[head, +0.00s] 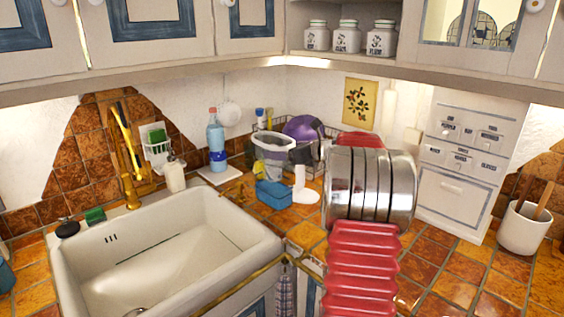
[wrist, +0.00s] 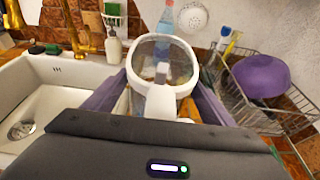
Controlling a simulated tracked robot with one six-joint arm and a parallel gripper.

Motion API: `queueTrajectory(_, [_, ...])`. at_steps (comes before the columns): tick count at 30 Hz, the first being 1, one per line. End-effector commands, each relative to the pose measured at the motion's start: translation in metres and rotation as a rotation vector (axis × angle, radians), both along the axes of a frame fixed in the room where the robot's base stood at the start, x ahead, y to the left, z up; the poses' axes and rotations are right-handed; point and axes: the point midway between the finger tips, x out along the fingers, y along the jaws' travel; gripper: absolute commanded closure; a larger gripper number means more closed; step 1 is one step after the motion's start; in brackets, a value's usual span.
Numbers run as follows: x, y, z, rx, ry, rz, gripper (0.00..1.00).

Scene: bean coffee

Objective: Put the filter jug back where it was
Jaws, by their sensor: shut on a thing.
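The filter jug (wrist: 160,48) has a clear body, a white rim and a white handle. In the wrist view it stands roughly upright between the two purple fingers of my gripper (wrist: 158,98), which is shut on it at the handle side. In the head view the jug (head: 272,158) is at the back of the counter, right of the sink, beside the dish rack. My arm hides most of the gripper there. I cannot tell whether the jug's base touches the counter.
A water bottle (head: 216,142) stands left of the jug. A blue object (head: 273,194) lies in front of it. The wire dish rack (wrist: 245,112) holds a purple bowl (wrist: 262,82). The white sink (head: 130,265) is at left. A soap bottle (head: 175,173) stands at its back edge.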

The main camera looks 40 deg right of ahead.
Motion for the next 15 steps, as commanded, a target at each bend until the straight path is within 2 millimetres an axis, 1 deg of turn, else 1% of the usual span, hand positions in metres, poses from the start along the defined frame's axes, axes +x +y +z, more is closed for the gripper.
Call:
queueTrajectory(2, [0.0,0.0,-0.004,0.0,-0.003,0.0,0.85])
queueTrajectory(9, [0.0,0.0,-0.029,0.001,-0.003,0.0,0.85])
queueTrajectory(15, [0.001,0.0,-0.033,-0.002,-0.004,0.001,0.85])
